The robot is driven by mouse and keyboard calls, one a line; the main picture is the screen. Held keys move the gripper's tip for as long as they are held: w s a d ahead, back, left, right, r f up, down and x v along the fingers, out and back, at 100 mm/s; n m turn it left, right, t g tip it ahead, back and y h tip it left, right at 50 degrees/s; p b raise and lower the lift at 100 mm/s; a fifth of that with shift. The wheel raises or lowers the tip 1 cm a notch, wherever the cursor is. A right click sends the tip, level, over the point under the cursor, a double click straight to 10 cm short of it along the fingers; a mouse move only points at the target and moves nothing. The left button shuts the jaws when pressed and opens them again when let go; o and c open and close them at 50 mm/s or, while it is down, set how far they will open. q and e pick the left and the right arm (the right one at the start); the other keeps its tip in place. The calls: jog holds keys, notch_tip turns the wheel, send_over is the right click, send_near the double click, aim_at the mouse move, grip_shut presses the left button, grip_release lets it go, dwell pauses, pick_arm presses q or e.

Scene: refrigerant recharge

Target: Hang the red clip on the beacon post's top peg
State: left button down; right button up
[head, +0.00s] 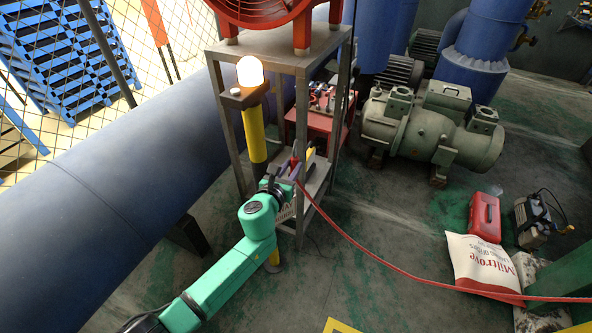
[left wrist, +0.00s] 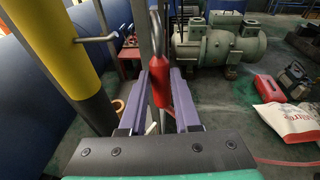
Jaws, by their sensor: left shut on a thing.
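My left gripper (head: 294,166) is at the right of the beacon post (head: 254,132) in the head view. In the left wrist view its purple fingers (left wrist: 161,82) are shut on the red clip (left wrist: 159,88), whose grey metal hook (left wrist: 155,35) stands up above them. The yellow and black post (left wrist: 52,45) is at the left there. A thin metal peg (left wrist: 98,39) sticks out from it toward the clip, with a visible gap between. I cannot tell which peg this is. A lit beacon (head: 250,71) tops the post. My right gripper is out of view.
A grey metal stand (head: 299,205) is close beside my left gripper, with a red fan (head: 262,10) on top. A red hose (head: 385,260) runs from near the gripper to the lower right. A large blue pipe (head: 120,190) lies at the left. Green motor (head: 430,128) behind right.

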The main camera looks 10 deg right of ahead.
pick_arm(q)
jog(key=w+a, duration=0.3)
jog(key=a, duration=0.2)
jog(key=shift+f, duration=0.25)
jog(key=shift+w+r, duration=0.1)
dwell(0.4)
jog(key=shift+a, duration=0.15)
dwell(0.4)
jog(key=shift+w+a+f+b, duration=0.25)
jog(key=shift+a+f+b, duration=0.1)
jog(key=shift+b, duration=0.05)
jog(key=shift+a+f, duration=0.15)
dwell(0.3)
dwell(0.5)
